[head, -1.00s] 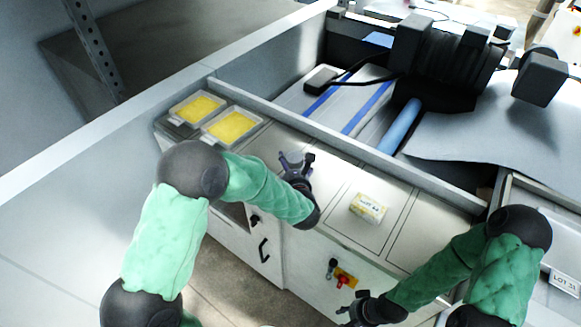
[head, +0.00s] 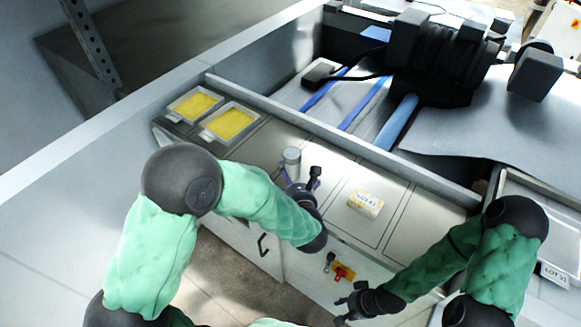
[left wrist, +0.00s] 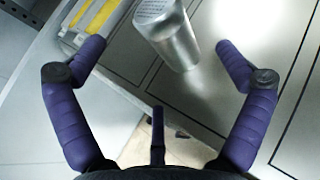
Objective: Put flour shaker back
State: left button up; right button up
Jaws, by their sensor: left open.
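The flour shaker (head: 291,158) is a silvery metal cylinder on the grey counter (head: 255,150), beside the yellow trays. In the left wrist view the shaker (left wrist: 172,38) appears tilted, with its lighter perforated-looking top toward the upper edge. My left gripper (head: 300,180) is open just in front of the shaker, on its near side. In the left wrist view its purple fingers (left wrist: 160,50) are spread wide on both sides of the shaker, with gaps to it. My right gripper (head: 340,308) is low, in front of the cabinet, with its fingers apart and empty.
Two trays with yellow content (head: 228,123) lie at the counter's left end. A labelled yellow-white block (head: 365,204) lies to the right of my left gripper. A raised rail (head: 330,140) runs behind the counter, before the roller machine (head: 435,65). A red-yellow switch (head: 342,272) is on the cabinet front.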

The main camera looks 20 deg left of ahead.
pick_arm(q)
jog(key=shift+v, duration=1.5)
